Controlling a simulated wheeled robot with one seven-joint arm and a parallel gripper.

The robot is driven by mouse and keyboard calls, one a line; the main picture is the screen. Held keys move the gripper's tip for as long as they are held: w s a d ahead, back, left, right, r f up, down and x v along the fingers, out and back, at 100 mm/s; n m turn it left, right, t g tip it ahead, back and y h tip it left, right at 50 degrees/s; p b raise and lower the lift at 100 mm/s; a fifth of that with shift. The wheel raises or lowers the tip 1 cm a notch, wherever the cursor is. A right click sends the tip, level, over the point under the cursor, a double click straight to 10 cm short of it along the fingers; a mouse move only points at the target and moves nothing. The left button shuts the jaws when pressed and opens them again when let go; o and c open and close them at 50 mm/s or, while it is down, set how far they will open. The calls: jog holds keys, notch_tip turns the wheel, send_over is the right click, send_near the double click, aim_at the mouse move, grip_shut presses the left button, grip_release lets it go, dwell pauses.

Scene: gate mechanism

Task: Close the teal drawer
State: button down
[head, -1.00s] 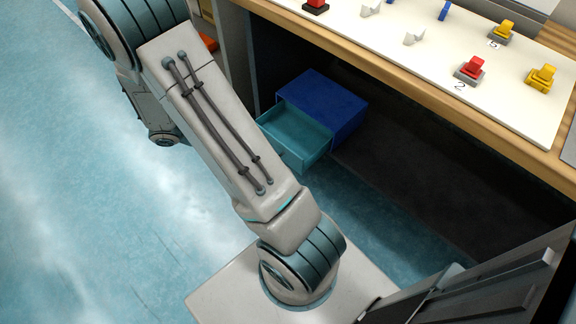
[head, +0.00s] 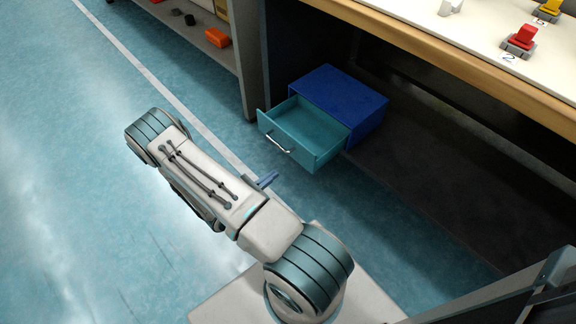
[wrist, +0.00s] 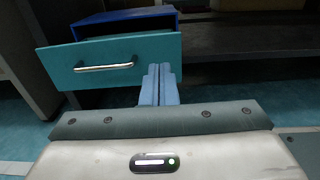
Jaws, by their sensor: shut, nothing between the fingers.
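The teal drawer (head: 300,135) stands pulled out of a blue cabinet (head: 340,95) on the floor under the table, its inside empty as far as I see. Its front with a silver bar handle (head: 279,143) faces my arm. In the wrist view the teal drawer front (wrist: 115,65) and the handle (wrist: 103,67) fill the upper left. My gripper (wrist: 160,72) has its blue fingers together, near the right end of the drawer front, right of the handle. Whether they touch it I cannot tell. In the head view the finger tips (head: 268,180) show just short of the drawer.
The table (head: 450,55) overhangs the cabinet, with a red block (head: 524,38) and other pieces on its white top. A table side panel (head: 251,60) stands left of the drawer. A low shelf with an orange block (head: 217,37) is farther left. The floor before the drawer is open.

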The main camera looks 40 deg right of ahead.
aim_at(306, 150)
jog(key=d+b, duration=0.1)
jog(key=d, duration=0.3)
jog(key=d+b, duration=0.1)
jog(key=d, duration=0.3)
jog(key=d+b, duration=0.1)
jog(key=d, duration=0.3)
jog(key=shift+w+d, duration=0.1)
jog(key=shift+w, duration=0.3)
jog(key=shift+w+d, duration=0.1)
jog(key=shift+d, duration=0.5)
